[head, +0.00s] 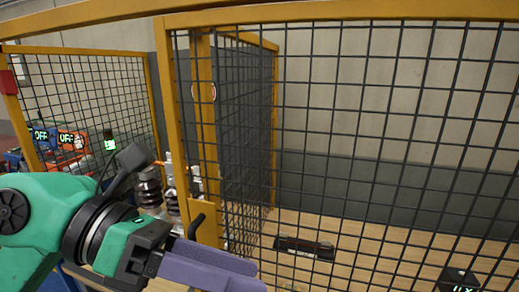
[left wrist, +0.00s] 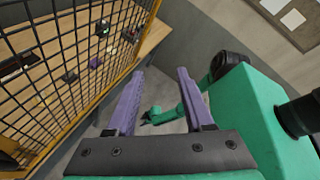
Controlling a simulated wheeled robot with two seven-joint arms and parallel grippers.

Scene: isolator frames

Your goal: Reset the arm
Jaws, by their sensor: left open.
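My left arm comes in from the left in the head view. Its left gripper (head: 215,268) has purple fingers and is in front of the yellow-framed mesh panel, by a black handle (head: 196,226). In the left wrist view the two purple fingers of my left gripper (left wrist: 158,72) stand well apart with nothing between their tips. Beyond them a green arm (left wrist: 190,97), seemingly my right one, reaches over the grey floor. Its dark end is too small to read.
The mesh panel (head: 365,125) fills the right of the head view; in the left wrist view the mesh (left wrist: 75,50) is at the left. Behind it a wooden table (head: 345,232) bears a dark flat object (head: 304,247) and a dark box (head: 458,279). Metal parts (head: 150,188) stand farther left.

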